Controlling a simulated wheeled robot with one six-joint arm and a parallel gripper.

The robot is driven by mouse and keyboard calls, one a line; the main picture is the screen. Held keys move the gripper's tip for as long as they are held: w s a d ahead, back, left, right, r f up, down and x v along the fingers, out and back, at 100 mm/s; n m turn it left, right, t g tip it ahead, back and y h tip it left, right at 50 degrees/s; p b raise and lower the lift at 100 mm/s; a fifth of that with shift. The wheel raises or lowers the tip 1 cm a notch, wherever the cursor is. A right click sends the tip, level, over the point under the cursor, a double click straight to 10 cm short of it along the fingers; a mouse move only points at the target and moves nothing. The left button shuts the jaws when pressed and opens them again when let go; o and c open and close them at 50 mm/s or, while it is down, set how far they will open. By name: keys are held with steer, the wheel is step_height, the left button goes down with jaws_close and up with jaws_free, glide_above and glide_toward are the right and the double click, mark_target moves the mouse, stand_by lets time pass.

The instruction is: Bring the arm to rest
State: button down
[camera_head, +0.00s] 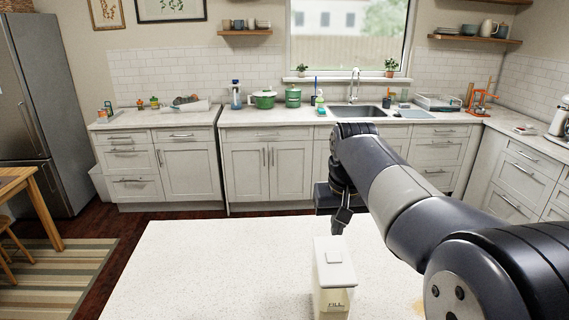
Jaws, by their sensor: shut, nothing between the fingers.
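My arm (400,195) reaches in from the lower right, stretched out over the white countertop. My gripper (340,222) points down at its far end and is shut, with nothing seen between the fingers. The fingertips show just behind and above a cream lidded canister (333,278) that stands upright on the countertop. In this view I cannot tell whether the fingers touch the lid or are apart from it. Part of the gripper is hidden by the arm's end.
The white countertop (220,265) is clear to the left of the canister. Beyond a strip of dark floor stand white cabinets (258,170) with a sink (355,111), a green pot (264,99) and other kitchenware. A fridge (38,110) and wooden table (22,182) are at left.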

mark_target(334, 255)
steer(key=shift+f+b, duration=2.85)
steer(key=shift+f, duration=0.35)
